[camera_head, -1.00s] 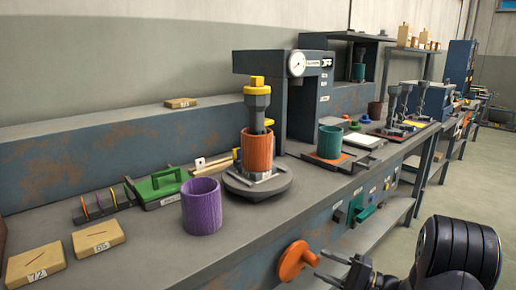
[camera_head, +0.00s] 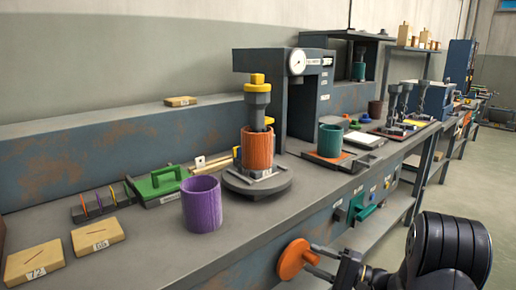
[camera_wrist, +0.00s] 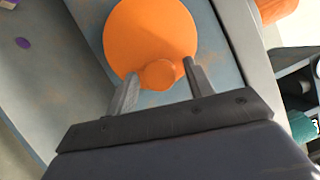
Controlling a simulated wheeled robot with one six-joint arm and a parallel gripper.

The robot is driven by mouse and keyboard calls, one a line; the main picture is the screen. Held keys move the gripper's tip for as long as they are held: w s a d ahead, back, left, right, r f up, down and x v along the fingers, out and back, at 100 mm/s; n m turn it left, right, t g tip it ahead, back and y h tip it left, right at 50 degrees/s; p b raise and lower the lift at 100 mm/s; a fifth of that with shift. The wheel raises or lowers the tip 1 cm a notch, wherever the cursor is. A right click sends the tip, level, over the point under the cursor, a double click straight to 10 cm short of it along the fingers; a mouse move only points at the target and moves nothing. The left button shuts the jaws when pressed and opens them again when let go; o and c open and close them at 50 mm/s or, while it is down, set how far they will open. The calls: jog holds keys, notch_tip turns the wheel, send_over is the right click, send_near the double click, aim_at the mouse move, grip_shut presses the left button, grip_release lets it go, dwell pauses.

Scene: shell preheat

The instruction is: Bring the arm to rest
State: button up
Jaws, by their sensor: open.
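My gripper (camera_head: 310,258) is at the front of the bench, in front of the round orange knob (camera_head: 290,261) on the bench's front panel. In the wrist view, the open fingers (camera_wrist: 160,70) stand on either side of the knob's small orange hub (camera_wrist: 158,74), with the wide orange disc (camera_wrist: 150,30) behind it. I cannot tell whether the fingers touch the hub. Nothing else is between the fingers. My arm reaches in from the lower right of the head view.
The bench top (camera_head: 130,255) holds a purple cup (camera_head: 202,205), an orange ribbed cylinder (camera_head: 257,150) on a round base, a teal cup (camera_head: 330,141) and a gauge press (camera_head: 300,95). Teal and green controls (camera_head: 362,207) sit right of the knob. The floor (camera_head: 475,185) at right is clear.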

jog(key=r+n, duration=0.1)
jog(key=n+h, duration=0.1)
jog(key=n, duration=0.1)
jog(key=shift+s+d+r+g, duration=0.1)
jog(key=shift+r+g, duration=0.2)
jog(key=shift+r, duration=0.1)
